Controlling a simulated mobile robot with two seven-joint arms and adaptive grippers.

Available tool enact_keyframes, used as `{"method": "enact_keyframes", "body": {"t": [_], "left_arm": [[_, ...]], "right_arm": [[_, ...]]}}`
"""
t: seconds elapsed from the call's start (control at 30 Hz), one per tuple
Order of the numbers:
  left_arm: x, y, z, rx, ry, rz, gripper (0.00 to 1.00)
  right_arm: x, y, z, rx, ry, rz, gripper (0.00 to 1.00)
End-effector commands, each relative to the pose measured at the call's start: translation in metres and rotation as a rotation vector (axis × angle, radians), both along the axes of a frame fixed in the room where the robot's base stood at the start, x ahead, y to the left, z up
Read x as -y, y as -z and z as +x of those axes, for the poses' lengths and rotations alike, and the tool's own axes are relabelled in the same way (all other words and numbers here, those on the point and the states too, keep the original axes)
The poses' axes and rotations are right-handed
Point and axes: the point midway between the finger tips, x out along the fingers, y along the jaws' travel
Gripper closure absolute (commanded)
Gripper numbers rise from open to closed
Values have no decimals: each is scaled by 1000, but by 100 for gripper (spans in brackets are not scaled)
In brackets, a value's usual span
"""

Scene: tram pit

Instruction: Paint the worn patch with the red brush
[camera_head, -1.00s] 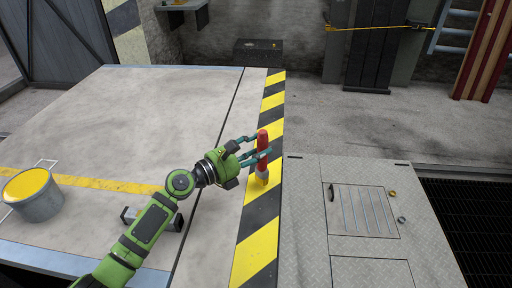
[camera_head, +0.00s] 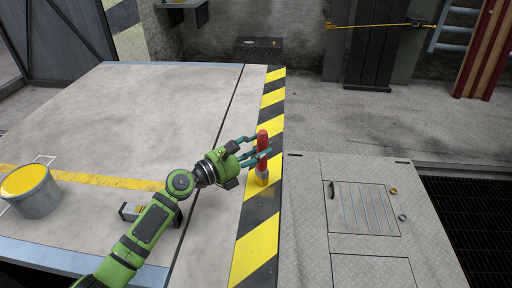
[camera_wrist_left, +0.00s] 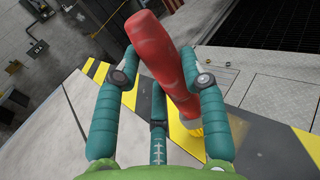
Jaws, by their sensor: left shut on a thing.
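My left gripper (camera_head: 257,148) is shut on the red brush (camera_head: 263,143), which it holds upright over the yellow-and-black striped edge (camera_head: 267,230). In the left wrist view the red handle (camera_wrist_left: 160,60) stands between the teal fingers and leans. Its yellow bristle end (camera_wrist_left: 190,128) is low, at the stripes. I cannot tell whether the bristles touch the surface. My right gripper is not in view.
A grey bucket of yellow paint (camera_head: 40,206) stands at the left on the pale platform (camera_head: 130,110). Metal plates with a hatch (camera_head: 365,210) lie right of the stripes. A dark grating (camera_head: 470,225) is farther right.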

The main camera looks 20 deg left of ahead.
Motion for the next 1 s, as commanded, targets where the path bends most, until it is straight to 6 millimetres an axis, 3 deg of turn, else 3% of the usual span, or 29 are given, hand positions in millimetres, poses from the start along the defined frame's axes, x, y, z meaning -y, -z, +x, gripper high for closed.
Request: {"method": "enact_keyframes", "body": {"t": [0.23, 1.0], "left_arm": [[3, -4, -12, -3, 1, -2, 93], [9, 0, -45, -1, 0, 0, 93]], "right_arm": [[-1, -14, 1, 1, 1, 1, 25], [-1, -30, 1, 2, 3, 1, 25]]}}
